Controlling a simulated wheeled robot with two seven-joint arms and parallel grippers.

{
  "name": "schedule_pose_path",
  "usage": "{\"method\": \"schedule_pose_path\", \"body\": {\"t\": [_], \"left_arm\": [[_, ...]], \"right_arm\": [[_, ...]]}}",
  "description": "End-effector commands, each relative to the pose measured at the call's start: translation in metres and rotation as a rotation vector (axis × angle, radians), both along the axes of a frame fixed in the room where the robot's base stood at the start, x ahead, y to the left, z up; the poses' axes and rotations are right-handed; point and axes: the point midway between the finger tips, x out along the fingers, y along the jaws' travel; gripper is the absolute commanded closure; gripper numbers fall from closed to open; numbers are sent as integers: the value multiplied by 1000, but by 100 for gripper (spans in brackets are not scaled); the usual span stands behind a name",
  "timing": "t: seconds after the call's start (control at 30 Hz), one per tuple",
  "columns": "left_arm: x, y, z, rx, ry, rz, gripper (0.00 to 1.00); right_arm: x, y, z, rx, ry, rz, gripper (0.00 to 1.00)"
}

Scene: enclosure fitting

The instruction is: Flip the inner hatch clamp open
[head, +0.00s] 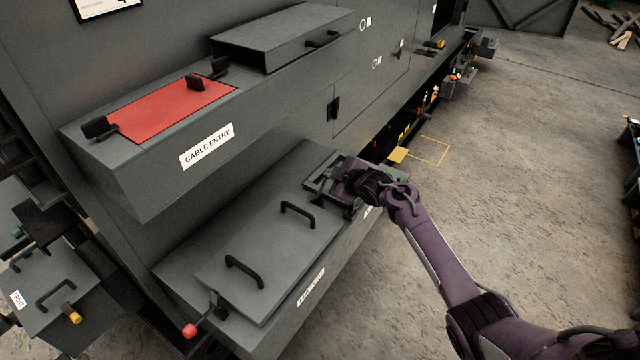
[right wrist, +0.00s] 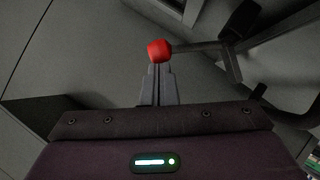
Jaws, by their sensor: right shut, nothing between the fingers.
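A grey hatch lid (head: 262,232) with two black handles lies on the low box against the enclosure wall. One clamp with a red ball knob (head: 189,331) is at its near left end. My right gripper (head: 340,190) is at the lid's far end and covers much of what is there. In the right wrist view, its shut, empty fingers (right wrist: 158,80) point at a red ball knob (right wrist: 159,50) on a dark lever (right wrist: 195,47). The knob is right at the fingertips; I cannot tell whether they touch. My left gripper is not in view.
Above stands a ledge marked CABLE ENTRY (head: 207,146) with a red panel (head: 172,106) and black clamps. A small grey box (head: 50,297) with a handle is at lower left. Open concrete floor (head: 530,180) lies to the right.

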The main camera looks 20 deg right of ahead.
Motion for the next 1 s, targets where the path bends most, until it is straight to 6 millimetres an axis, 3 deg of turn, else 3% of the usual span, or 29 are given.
{"method": "schedule_pose_path", "body": {"t": [0.6,1.0], "left_arm": [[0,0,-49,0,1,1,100],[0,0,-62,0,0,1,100]], "right_arm": [[18,-23,-30,405,312,-1,100],[20,-25,-37,402,312,1,100]]}}
